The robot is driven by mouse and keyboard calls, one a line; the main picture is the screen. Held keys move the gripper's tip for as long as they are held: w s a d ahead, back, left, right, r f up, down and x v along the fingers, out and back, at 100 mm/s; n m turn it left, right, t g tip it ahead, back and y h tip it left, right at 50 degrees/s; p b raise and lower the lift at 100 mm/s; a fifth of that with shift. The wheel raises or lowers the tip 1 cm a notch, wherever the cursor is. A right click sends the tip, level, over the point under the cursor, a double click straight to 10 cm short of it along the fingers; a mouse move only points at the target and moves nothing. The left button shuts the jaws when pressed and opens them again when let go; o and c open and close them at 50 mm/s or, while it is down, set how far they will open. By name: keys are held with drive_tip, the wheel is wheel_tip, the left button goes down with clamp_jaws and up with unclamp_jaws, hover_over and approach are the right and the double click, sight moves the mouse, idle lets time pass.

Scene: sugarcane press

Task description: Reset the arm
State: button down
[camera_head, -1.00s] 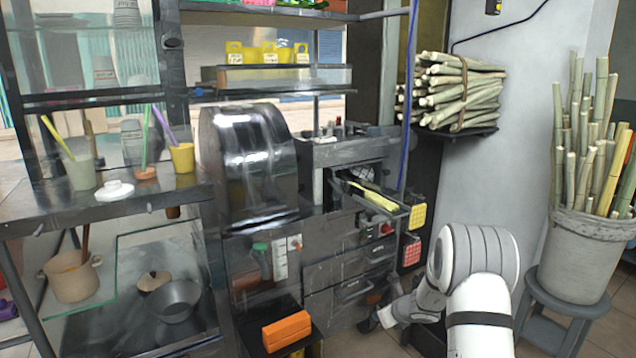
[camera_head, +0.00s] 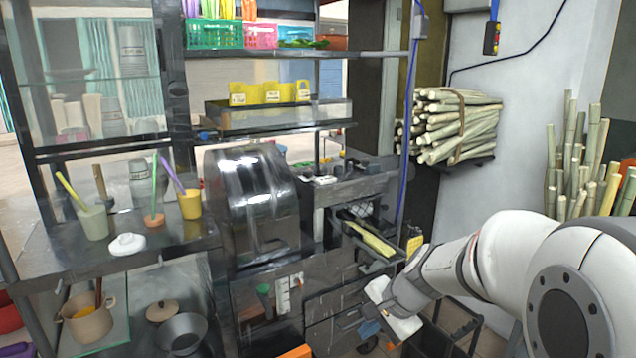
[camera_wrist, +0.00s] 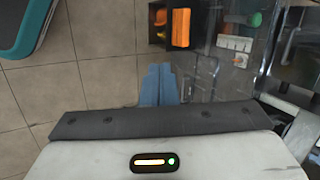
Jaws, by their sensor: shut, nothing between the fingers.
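My gripper (camera_head: 369,328) is at the lower middle of the head view, in front of the press's lower drawers, with my white arm reaching in from the right. In the wrist view its blue fingers (camera_wrist: 158,86) are together with nothing between them, above the tiled floor. The sugarcane press (camera_head: 255,200) with its shiny curved cover stands left of my gripper. A piece of cane (camera_head: 370,239) lies on the press's tray, above my gripper in the picture.
An orange block (camera_wrist: 181,28) lies on a low black shelf beyond my fingers. A bundle of cane (camera_head: 455,125) rests on a wall rack. Upright canes (camera_head: 580,165) stand at the right. Cups and a white lid (camera_head: 127,244) sit on the left counter. Tiled floor (camera_wrist: 100,85) is open.

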drive_tip(key=s+d+r+n+h+p, duration=0.2)
drive_tip(key=s+r+n+p, duration=0.2)
drive_tip(key=s, duration=0.4)
drive_tip(key=s+d+r+n+h+p, duration=0.2)
drive_tip(key=s+d+r+n+p, duration=0.1)
drive_tip(key=s+r+n, duration=0.3)
drive_tip(key=s+r+p, duration=0.1)
drive_tip(key=s+r, duration=0.1)
drive_tip(key=s, duration=0.1)
drive_tip(key=shift+s+g+h, duration=0.3)
drive_tip(key=shift+g, duration=0.1)
drive_tip(key=shift+s, duration=0.1)
